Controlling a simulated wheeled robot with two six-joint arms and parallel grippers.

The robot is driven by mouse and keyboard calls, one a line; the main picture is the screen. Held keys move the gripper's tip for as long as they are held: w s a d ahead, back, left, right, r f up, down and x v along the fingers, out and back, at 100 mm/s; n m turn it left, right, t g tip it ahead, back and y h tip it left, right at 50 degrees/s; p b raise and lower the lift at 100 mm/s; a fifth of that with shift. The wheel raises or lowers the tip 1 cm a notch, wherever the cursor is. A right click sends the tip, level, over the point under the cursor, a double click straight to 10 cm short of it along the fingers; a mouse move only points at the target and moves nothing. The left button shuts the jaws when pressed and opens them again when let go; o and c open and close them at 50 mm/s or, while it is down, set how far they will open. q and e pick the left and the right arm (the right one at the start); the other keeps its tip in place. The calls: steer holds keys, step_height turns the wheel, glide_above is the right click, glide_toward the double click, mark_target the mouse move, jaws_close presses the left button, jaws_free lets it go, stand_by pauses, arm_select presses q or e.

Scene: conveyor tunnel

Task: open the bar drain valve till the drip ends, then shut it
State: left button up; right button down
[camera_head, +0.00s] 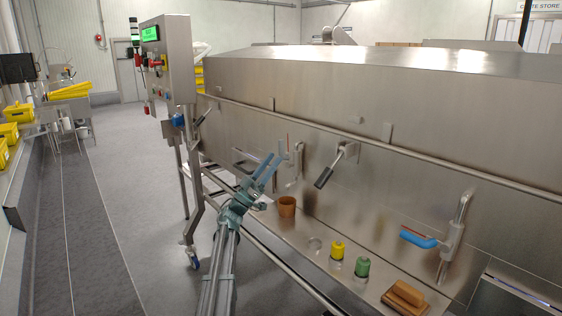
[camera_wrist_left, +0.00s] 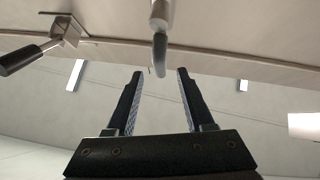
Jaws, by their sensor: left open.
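Several handles and fittings sit on the steel front panel; which one is the bar drain valve I cannot tell for sure. A slim upright steel fitting (camera_head: 298,165) stands just beyond my left gripper (camera_head: 272,168). A black-gripped lever (camera_head: 325,177) is right of it, and a blue-handled valve (camera_head: 420,239) on an upright pipe is farther right. My left gripper is open and empty. In the left wrist view its fingers (camera_wrist_left: 157,88) point toward a pale rod with a grey rounded end (camera_wrist_left: 160,50), in line with the gap; contact is not clear. No drip can be made out. My right gripper is out of view.
A control box (camera_head: 166,60) stands at the left end. The floor (camera_head: 120,200) to the left is clear.

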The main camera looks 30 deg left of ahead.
arm_select(q)
steer(key=b+v, duration=0.2)
steer(key=v, duration=0.3)
steer(key=shift+s+a+f+b, duration=0.1)
steer(key=shift+s+b, duration=0.05)
steer(key=shift+b, duration=0.2)
